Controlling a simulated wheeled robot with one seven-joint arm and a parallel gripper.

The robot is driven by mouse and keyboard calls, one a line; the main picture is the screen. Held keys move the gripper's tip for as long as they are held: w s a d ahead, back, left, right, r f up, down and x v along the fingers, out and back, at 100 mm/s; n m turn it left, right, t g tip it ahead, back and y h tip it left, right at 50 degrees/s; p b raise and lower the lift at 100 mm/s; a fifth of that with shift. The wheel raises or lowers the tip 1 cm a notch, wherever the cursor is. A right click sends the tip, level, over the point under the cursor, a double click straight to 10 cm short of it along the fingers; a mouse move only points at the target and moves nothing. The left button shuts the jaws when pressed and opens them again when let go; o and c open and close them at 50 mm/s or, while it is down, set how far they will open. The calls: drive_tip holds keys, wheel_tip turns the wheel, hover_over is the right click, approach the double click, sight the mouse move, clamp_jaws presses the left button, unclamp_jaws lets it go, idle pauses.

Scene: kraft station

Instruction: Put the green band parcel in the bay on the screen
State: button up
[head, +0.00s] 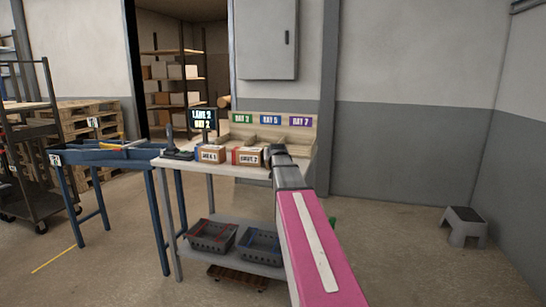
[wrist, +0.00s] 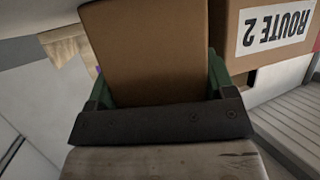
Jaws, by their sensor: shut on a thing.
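My gripper (wrist: 158,84) is shut on a plain brown cardboard parcel (wrist: 147,40), which sits between its green-coloured sides in the wrist view. No band or label shows on the parcel's visible face, and my arm hides it in the head view. The screen (head: 203,118) appears to read LANE 2, BAY 2. At the back of the table are a green bay sign (head: 243,118) that seems to read BAY 2, a blue BAY 5 sign (head: 270,119) and a purple BAY 7 sign (head: 300,121).
A red-banded ROUTE 2 parcel (head: 248,156) stands on the table (head: 222,169), close beside my gripper in the wrist view (wrist: 235,38). Another labelled parcel (head: 211,155) is to its left. Dark baskets (head: 212,237) sit below. A blue trough (head: 110,156) stands left.

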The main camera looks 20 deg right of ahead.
drive_tip(key=o, duration=0.9)
drive_tip(key=shift+c, duration=0.2)
drive_tip(key=shift+s+r, duration=0.15)
drive_tip(key=shift+s, duration=0.05)
drive_tip(key=v, duration=1.2)
drive_tip(key=s+a+f+g, duration=0.3)
drive_tip(key=s+f, duration=0.3)
drive_tip(key=f, duration=0.5)
drive_tip(key=s+a+f+n+g+y, duration=0.1)
drive_tip(key=s+a+f+g, duration=0.3)
drive_tip(key=f, duration=0.7)
drive_tip(key=s+a+f+g+y, duration=0.1)
drive_tip(key=s+a+f+g, duration=0.2)
drive_tip(key=f, duration=0.9)
drive_tip(key=s+a, duration=0.3)
drive_tip(key=s, duration=0.2)
drive_tip(key=shift+n, duration=0.4)
drive_tip(key=s+a+f+g, duration=0.1)
drive_tip(key=s+f, duration=0.1)
drive_tip(key=s+a+f+g, duration=0.1)
drive_tip(key=s+f, duration=0.1)
drive_tip(key=s, duration=0.1)
drive_tip(key=s+a+f+g, duration=0.1)
drive_tip(key=s+f, duration=0.1)
drive_tip(key=shift+s+y, duration=0.3)
drive_tip(key=shift+s, duration=0.05)
drive_tip(key=shift+c, duration=0.4)
drive_tip(key=shift+d, duration=0.15)
